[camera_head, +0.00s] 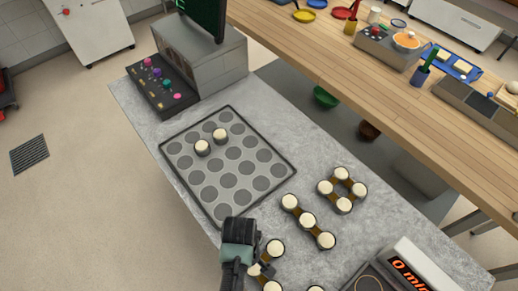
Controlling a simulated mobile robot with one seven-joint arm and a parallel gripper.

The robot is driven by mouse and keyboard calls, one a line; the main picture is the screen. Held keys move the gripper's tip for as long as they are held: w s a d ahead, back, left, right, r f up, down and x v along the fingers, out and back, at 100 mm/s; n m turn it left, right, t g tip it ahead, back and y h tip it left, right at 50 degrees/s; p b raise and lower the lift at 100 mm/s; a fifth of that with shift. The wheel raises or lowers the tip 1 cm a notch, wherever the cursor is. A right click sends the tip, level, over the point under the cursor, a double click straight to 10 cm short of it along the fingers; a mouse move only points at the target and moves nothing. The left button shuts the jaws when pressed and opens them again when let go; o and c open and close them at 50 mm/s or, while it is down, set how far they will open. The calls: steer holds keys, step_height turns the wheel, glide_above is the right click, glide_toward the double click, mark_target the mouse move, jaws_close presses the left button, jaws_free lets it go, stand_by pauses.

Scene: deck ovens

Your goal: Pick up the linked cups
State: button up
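Several cream-topped cups joined by brown links stand in groups on the grey counter. A square group of linked cups (343,189) is at the right, and a diagonal row of linked cups (308,221) is left of and below it. A third linked group (275,248) is at the bottom, partly cut off by the picture edge and partly covered by my gripper (262,269). My gripper is at this third group, over or beside its upper-left cups. Its fingers are too small and dark to show whether they are open or shut, or touching a cup.
A dark tray (213,208) with many round wells lies up-left; two single cups (202,147) (220,135) sit in it. A control box (200,62) is behind the tray. A wooden table (300,48) runs beyond.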

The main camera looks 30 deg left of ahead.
jaws_close()
steer(key=shift+r, duration=0.15)
stand_by(0.4)
